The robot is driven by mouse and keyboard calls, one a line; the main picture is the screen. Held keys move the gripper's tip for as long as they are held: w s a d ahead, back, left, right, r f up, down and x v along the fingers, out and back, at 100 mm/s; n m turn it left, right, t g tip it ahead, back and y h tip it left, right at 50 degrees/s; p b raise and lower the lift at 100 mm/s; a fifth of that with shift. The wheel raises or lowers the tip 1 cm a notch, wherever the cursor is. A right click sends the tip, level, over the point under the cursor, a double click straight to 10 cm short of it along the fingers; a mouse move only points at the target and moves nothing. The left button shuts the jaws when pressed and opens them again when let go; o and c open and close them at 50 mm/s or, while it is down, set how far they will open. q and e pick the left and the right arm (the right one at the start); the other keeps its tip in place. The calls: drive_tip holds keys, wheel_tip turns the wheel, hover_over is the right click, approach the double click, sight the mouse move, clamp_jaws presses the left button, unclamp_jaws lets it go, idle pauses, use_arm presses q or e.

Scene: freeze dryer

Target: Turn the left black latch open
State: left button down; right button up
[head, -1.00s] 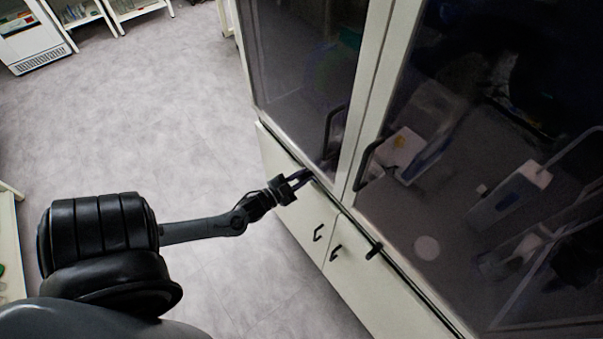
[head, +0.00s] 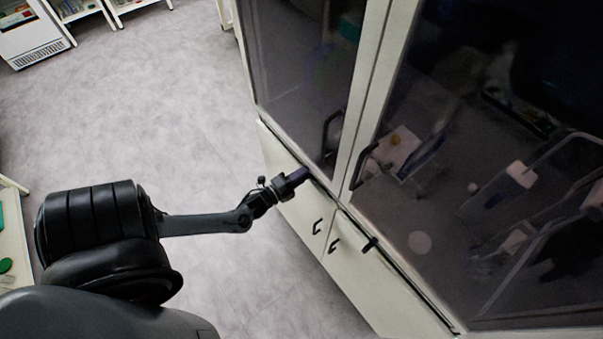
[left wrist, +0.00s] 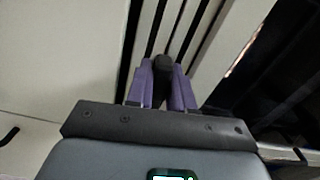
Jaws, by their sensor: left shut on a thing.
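My left gripper (head: 300,176) is at the bottom edge of the left glass door of the white cabinet. Its purple fingers are on both sides of the left black latch (left wrist: 163,66) in the left wrist view and are shut on it. The latch's dark rounded end shows between the fingers; the rest of it is mostly hidden, and in the head view the gripper covers it. The right black latch (head: 371,244) sits at the bottom edge of the right glass door. My right gripper is not in view.
Black door handles (head: 333,127) and (head: 362,166) stand out from the glass doors above the gripper. Small black pulls (head: 317,227) and (head: 334,245) are on the lower white panels. The grey floor (head: 150,110) left of the cabinet is clear.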

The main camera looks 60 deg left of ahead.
use_arm(q)
drive_tip(key=shift+m, duration=0.6)
drive_tip(key=c, duration=1.1)
unclamp_jaws()
drive_tip(key=shift+s+f, duration=0.1)
drive_tip(key=shift+s, duration=0.35)
drive_tip(key=s, duration=0.3)
drive_tip(key=s+d, duration=0.1)
drive_tip(key=s, duration=0.6)
drive_tip(key=shift+d, duration=0.3)
drive_tip(key=shift+w, duration=0.15)
